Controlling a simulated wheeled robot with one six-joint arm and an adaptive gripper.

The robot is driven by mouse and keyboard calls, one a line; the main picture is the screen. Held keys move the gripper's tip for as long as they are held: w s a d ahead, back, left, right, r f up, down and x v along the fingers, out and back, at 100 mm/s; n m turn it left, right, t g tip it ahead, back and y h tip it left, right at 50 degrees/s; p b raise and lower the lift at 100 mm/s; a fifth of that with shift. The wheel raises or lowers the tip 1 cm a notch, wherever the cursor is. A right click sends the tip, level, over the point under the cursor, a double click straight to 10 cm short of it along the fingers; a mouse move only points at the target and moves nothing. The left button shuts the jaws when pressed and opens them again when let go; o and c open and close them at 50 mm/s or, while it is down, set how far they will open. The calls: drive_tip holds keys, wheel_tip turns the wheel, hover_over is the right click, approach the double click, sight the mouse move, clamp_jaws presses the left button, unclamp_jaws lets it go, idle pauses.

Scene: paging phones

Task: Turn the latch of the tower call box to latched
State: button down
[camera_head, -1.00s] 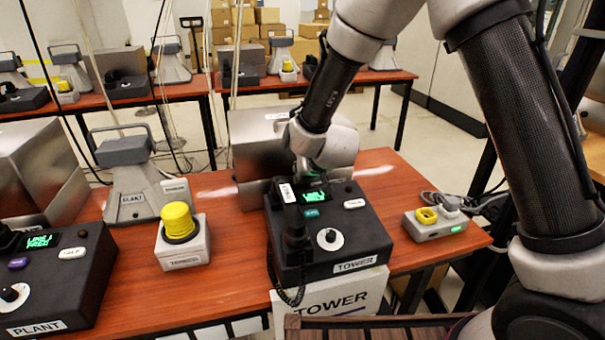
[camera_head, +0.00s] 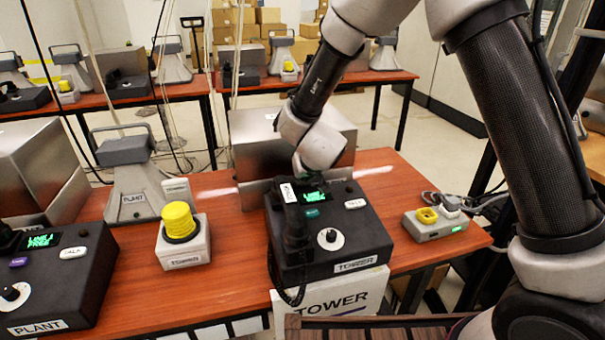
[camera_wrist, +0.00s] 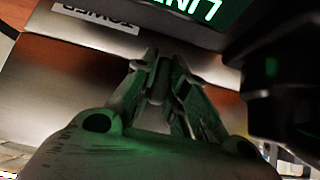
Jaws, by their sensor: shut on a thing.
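In the head view my wrist covers the fingers.
The phone's lit green screen (camera_wrist: 196,12) and a dark shape, likely its handset (camera_wrist: 285,85), are close beside my fingers. A yellow-topped button box (camera_head: 180,245) stands left and a grey box with a yellow part (camera_head: 434,228) right, on the red-brown table.

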drive_tip(key=c, duration=1.7)
unclamp_jaws()
drive_tip(key=shift+w+r, duration=0.1)
drive_tip(key=v, duration=1.2)
drive_tip(key=s+d+r+y, duration=0.4)
drive_tip(key=d+r, duration=0.8)
drive_tip(key=s+d+m+g+h, duration=0.1)
drive_tip(key=s+d+h, duration=0.1)
drive_tip(key=s+d, duration=0.4)
drive_tip(key=s+d+m+g+h, duration=0.1)
drive_tip(key=s+d+g+h, duration=0.1)
drive_tip(key=s+d, duration=0.5)
drive_tip(key=s+d+r+m+g+h, duration=0.1)
drive_tip(key=s+d+h, duration=0.1)
drive_tip(key=s+d, duration=0.4)
drive_tip(key=shift+s+d, duration=0.15)
drive_tip(key=shift+d, duration=0.85)
drive_tip(key=shift+s+d, duration=0.15)
drive_tip(key=shift+d, duration=0.85)
